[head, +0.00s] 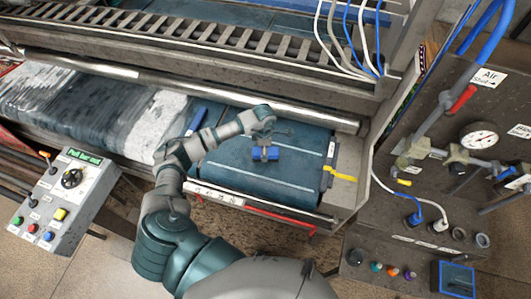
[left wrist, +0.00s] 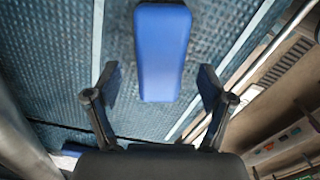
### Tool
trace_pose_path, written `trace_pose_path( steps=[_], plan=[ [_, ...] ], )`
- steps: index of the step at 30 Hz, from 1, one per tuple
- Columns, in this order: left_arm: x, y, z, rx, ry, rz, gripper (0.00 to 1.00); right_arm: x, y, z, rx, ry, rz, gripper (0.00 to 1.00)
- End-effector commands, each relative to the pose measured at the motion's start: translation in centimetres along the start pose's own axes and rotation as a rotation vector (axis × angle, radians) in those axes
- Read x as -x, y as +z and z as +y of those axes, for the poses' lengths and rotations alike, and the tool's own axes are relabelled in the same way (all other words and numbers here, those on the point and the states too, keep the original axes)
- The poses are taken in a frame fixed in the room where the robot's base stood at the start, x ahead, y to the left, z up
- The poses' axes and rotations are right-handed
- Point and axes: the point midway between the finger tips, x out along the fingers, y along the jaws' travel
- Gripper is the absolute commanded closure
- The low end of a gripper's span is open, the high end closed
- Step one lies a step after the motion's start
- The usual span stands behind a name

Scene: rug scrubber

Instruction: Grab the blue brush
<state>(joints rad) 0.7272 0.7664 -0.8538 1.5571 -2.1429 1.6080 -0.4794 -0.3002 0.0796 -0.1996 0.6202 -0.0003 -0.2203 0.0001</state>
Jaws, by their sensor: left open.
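The blue brush (head: 266,154) lies on the dark teal belt (head: 225,165) of the machine in the head view. In the left wrist view the brush (left wrist: 162,50) shows as a long blue block, beyond and between the fingertips. My left gripper (head: 265,131) is over the brush in the head view. In the left wrist view its two fingers (left wrist: 158,85) are spread apart with nothing held between them. I cannot tell how high it is above the brush. My right gripper is not in view.
Another blue object (head: 197,117) lies on the belt to the left, partly behind my arm. A metal roller (head: 200,87) runs behind. A grey control box (head: 65,200) stands at left. A red bar (head: 265,212) and yellow handle (head: 341,175) edge the belt. Hoses and gauges (head: 478,138) are at right.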

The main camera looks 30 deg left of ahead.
Motion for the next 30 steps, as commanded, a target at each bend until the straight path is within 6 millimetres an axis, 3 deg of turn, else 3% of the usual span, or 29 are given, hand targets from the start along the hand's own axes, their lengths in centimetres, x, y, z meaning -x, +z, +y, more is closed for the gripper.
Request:
trace_pose_path(
  steps=[7,15,23,24,30],
  plan=[
    [-3.4,0.4,0.0,0.002,-0.003,-0.001,0.19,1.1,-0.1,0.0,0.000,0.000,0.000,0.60],
    [-3.8,0.4,0.1,0.000,-0.001,-0.001,0.19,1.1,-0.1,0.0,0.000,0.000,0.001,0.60],
    [-3.8,0.4,0.1,0.001,-0.001,-0.001,0.84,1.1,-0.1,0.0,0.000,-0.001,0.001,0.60],
    [-3.8,0.4,0.1,0.001,-0.001,-0.001,0.88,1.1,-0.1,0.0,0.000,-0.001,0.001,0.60],
    [-3.8,0.4,0.1,0.001,-0.001,-0.001,0.88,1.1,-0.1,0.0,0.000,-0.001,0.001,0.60]
  ],
)
